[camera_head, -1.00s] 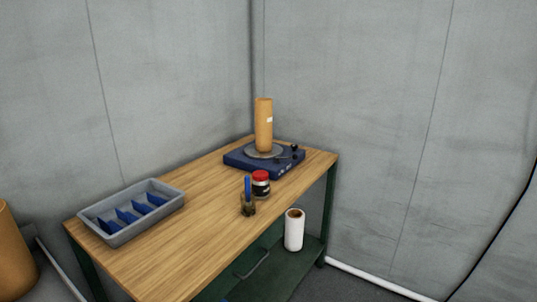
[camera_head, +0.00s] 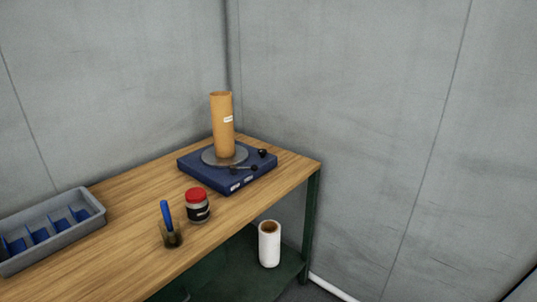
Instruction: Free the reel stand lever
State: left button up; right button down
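The reel stand (camera_head: 190,164) is a flat dark blue base near the far corner of the wooden table. A grey round plate (camera_head: 210,157) lies on it, and a tall copper-brown cylinder (camera_head: 222,130) with a small white label stands upright on the plate. A dark lever (camera_head: 246,169) with a black knob lies along the front right of the base, close to the plate's edge. Whether it touches anything is too small to tell. A second black knob (camera_head: 262,153) is at the base's right. Neither of my grippers is in view.
On the wooden table (camera_head: 120,215), a red-lidded jar (camera_head: 197,207) and a small pot (camera_head: 172,238) with a blue-handled tool stand in front of the reel stand. A grey divided tray (camera_head: 85,228) is at left. A white roll (camera_head: 269,245) stands on the lower shelf. Walls close the corner behind.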

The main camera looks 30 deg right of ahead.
aim_at(233, 169)
jog(key=i+l, duration=0.1)
jog(key=l, duration=0.65)
jog(key=i+l, duration=0.1)
jog(key=l, duration=1.4)
jog(key=i+u, duration=0.05)
jog(key=i, duration=0.05)
